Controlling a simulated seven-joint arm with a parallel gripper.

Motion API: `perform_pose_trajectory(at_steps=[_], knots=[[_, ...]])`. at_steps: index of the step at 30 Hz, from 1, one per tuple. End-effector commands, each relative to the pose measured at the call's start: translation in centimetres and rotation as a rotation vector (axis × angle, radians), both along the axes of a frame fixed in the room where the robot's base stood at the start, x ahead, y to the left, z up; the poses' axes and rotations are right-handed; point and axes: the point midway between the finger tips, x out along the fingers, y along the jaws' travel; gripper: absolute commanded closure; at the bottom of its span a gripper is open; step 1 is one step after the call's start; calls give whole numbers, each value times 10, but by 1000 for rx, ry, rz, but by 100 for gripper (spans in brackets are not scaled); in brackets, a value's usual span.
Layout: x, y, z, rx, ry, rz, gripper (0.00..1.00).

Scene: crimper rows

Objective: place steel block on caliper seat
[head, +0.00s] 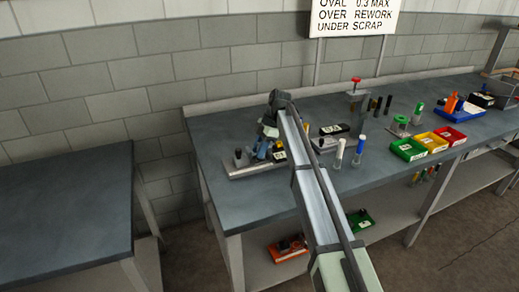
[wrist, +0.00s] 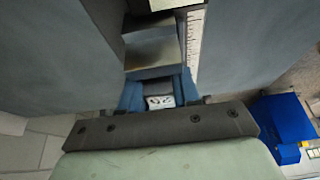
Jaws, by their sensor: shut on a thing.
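My gripper (wrist: 158,98) shows in the wrist view with a blue finger on each side. It is shut on a grey metal piece, which I take as the steel block (wrist: 152,58); a small white patch with dark marks shows between the fingers. In the head view my gripper (head: 266,148) is low over the left part of the bench, at a grey metal base (head: 240,170). I cannot tell whether this base is the caliper seat. A white ruled scale (wrist: 195,45) runs just right of the block. In the head view my arm and fingers hide the block; contact below it is unclear.
A small dark cylinder (head: 240,157) stands on the base's left end. Green (head: 408,150), yellow and red bins lie farther right. The bench's front left is clear.

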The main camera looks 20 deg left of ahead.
Motion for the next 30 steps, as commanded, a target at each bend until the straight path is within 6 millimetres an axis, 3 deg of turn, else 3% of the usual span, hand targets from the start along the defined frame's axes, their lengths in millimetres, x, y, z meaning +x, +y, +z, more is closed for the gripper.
perform_pose_trajectory(at_steps=[5, 6, 13, 23, 30], knots=[[0, 0, -2, 1, 1, 0, 100], [0, 0, -3, 0, 0, 0, 66], [0, 0, -2, 0, 0, 0, 44], [0, 0, 1, 1, -1, 0, 43], [10, -8, 31, 1, -1, -2, 43]])
